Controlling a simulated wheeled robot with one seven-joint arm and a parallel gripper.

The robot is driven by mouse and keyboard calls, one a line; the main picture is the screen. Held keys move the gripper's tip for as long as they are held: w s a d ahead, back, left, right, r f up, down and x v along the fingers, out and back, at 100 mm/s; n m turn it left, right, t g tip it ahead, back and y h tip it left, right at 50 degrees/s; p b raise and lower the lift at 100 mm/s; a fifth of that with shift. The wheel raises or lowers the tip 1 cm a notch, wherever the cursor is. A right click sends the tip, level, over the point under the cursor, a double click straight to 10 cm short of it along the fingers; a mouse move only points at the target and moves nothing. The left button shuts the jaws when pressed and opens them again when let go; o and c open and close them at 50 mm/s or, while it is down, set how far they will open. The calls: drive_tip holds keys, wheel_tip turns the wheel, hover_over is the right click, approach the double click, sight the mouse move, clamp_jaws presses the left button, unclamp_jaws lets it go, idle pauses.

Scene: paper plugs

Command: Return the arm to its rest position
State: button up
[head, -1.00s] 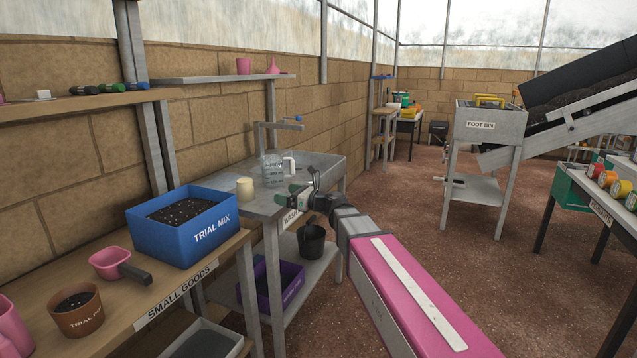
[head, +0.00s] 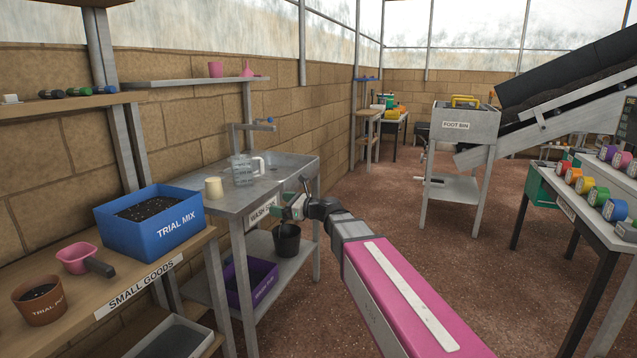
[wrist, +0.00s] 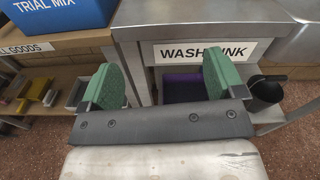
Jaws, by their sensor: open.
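My gripper (head: 287,207) is in front of the wash sink bench (head: 255,190) in the head view, at the end of my outstretched pink arm. In the wrist view its two green fingers (wrist: 163,85) stand wide apart with nothing between them. Beyond them are the bench's front edge and its "WASH SINK" label (wrist: 206,52). The gripper looks clear of the bench, though the exact gap is hard to tell.
A clear jug (head: 242,170) and a cream cup (head: 214,188) stand on the sink bench. A black bucket (head: 287,241) and purple crate (head: 252,281) are on its lower shelf. The blue "TRIAL MIX" box (head: 160,232) stands left. Open floor (head: 460,285) lies right.

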drive_tip(key=s+d+f+n+g+h, duration=0.2)
drive_tip(key=s+d+f+n+h, duration=0.3)
drive_tip(key=f, duration=0.4)
drive_tip(key=s+d+f+n+g+h, duration=0.1)
drive_tip(key=s+d+f+n+h, duration=0.15)
drive_tip(key=d+f+n, duration=0.4)
drive_tip(key=s+d+f+n+g+h, duration=0.1)
drive_tip(key=s+d+f+n+h, duration=0.3)
drive_tip(key=d+f, duration=0.3)
drive_tip(key=s+d+f+n+g+h, duration=0.2)
drive_tip(key=s+d+f+n+h, duration=0.2)
drive_tip(key=s+d+f, duration=0.3)
drive_tip(key=d+n, duration=0.1)
drive_tip(key=d, duration=0.4)
drive_tip(key=shift+s+d+f+g+h, duration=0.2)
drive_tip(key=shift+s+d+g+h, duration=0.1)
drive_tip(key=shift+d+h, duration=0.1)
drive_tip(key=shift+n, duration=0.25)
